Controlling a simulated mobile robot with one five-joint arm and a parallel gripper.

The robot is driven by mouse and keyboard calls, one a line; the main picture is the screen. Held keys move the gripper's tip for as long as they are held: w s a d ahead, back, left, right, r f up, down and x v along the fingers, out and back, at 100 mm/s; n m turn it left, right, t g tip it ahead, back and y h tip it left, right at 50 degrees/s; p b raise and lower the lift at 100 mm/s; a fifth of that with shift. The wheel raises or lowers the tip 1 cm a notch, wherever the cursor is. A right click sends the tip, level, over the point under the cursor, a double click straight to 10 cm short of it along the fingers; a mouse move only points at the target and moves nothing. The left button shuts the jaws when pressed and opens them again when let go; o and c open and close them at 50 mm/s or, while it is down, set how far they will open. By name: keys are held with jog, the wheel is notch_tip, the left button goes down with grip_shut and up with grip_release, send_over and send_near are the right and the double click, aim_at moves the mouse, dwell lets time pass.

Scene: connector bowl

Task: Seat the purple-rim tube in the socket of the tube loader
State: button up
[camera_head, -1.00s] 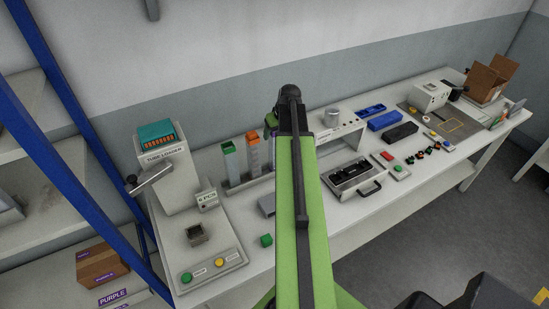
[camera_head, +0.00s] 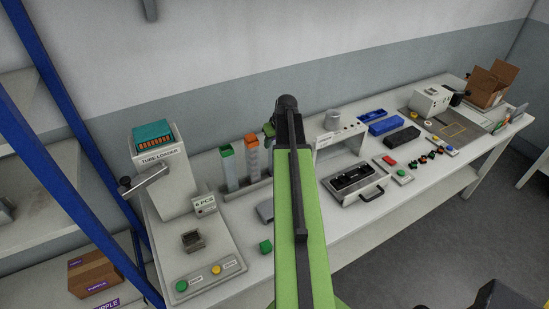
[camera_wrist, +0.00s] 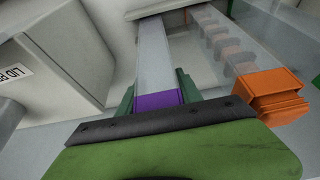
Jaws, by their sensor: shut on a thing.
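The tube loader (camera_head: 172,190) stands at the left end of the bench, with a teal and orange block on its top. A dark square socket (camera_head: 193,241) sits on its base plate. In the wrist view the purple-rim tube (camera_wrist: 157,99) is pale and long, with its purple rim between my green fingers. My gripper (camera_wrist: 156,88) is shut on it at the rim. In the head view my gripper (camera_head: 269,131) shows partly behind my arm, at the tube rack, and the tube is hidden. I cannot tell whether its far end touches the rack.
The orange-rim tube (camera_head: 251,157) stands close beside my gripper; it also shows in the wrist view (camera_wrist: 272,92). The green-rim tube (camera_head: 228,167) stands left of it in the rack. A small green block (camera_head: 265,247) lies in front. A grey box (camera_wrist: 62,45) is near at left.

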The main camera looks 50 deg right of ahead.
grip_shut()
